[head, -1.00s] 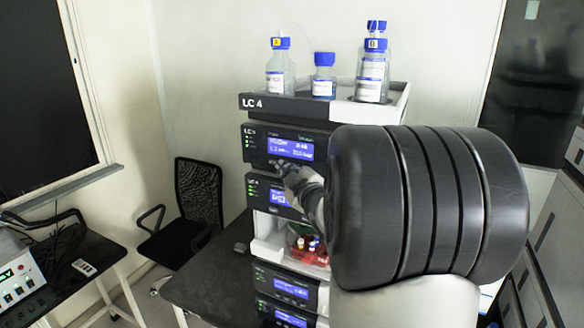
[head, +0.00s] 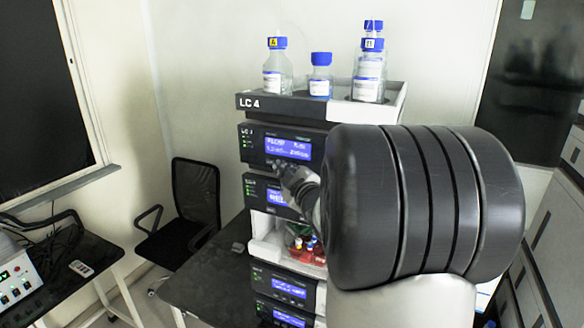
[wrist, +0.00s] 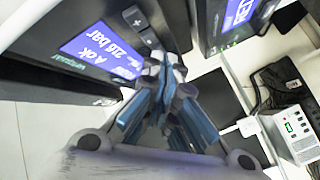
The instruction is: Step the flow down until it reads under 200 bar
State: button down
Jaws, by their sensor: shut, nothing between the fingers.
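The top module of the LC stack (head: 257,163) has a lit blue display (head: 288,149) in the head view. In the wrist view its display (wrist: 101,50) appears rotated and reads about 216 bar; the last digit is unclear. Small keys (wrist: 148,40) with light marks sit on the dark panel beside this display. My gripper (head: 284,170) is shut and empty, its tips just below the display in the head view. In the wrist view the gripper tips (wrist: 165,62) are close to the keys. I cannot tell whether they touch; they may hide part of the panel.
Bottles with blue caps (head: 321,76) stand on the stack's top tray (head: 290,104). More modules with displays (head: 290,288) sit below. A black chair (head: 194,195) is left of the stack. A white box with buttons (head: 14,278) stands on the left table.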

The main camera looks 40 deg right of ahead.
jog(key=shift+d, duration=0.1)
jog(key=shift+w+d, duration=0.2)
jog(key=shift+d, duration=0.15)
jog(key=shift+w+d+b, duration=0.15)
jog(key=shift+d+b, duration=0.15)
jog(key=shift+d, duration=0.05)
dwell(0.8)
dwell(0.3)
jog(key=shift+s+a+b, duration=0.35)
jog(key=shift+a+b, duration=0.25)
jog(key=shift+a, duration=0.2)
jog(key=shift+s+a+b, duration=0.3)
jog(key=shift+a+b, duration=0.2)
jog(key=shift+a, duration=0.25)
jog(key=shift+s+a+b, duration=0.35)
jog(key=shift+a+b, duration=0.1)
jog(key=shift+a, duration=0.35)
jog(key=shift+s+a+b, duration=0.3)
jog(key=shift+a+b, duration=0.2)
jog(key=shift+a, duration=0.25)
